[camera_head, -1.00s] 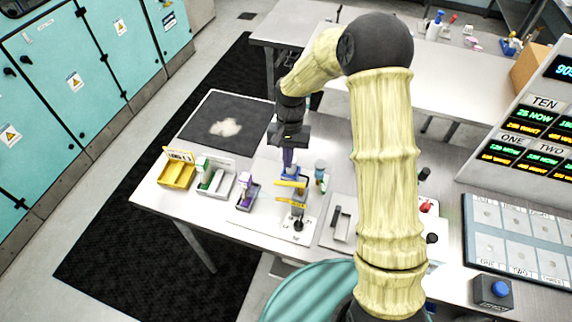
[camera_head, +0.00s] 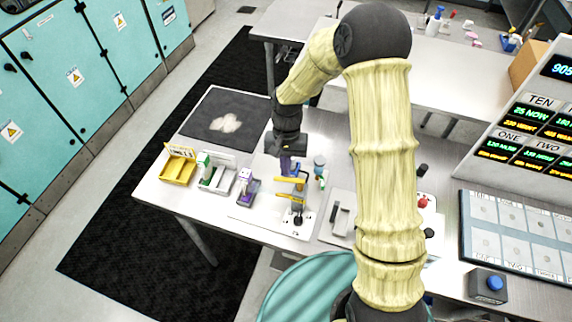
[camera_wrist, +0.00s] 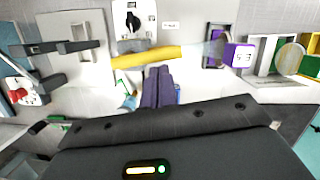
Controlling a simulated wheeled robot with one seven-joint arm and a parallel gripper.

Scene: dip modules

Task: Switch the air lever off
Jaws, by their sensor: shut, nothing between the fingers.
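A small black-knobbed lever (camera_head: 298,217) stands on a white plate at the front of the bench. I take it for the air lever; its label is too small to read. In the wrist view the black lever (camera_wrist: 133,20) shows at the top on its white plate. A yellow bar (camera_wrist: 146,57) lies between fingertips and lever.
A purple holder (camera_head: 247,190), a white and green holder (camera_head: 216,180) and a yellow bin (camera_head: 178,170) stand to the left. A grey handle on a plate (camera_head: 340,220) and a red knob (camera_head: 422,201) are to the right. A dark mat (camera_head: 205,105) lies behind.

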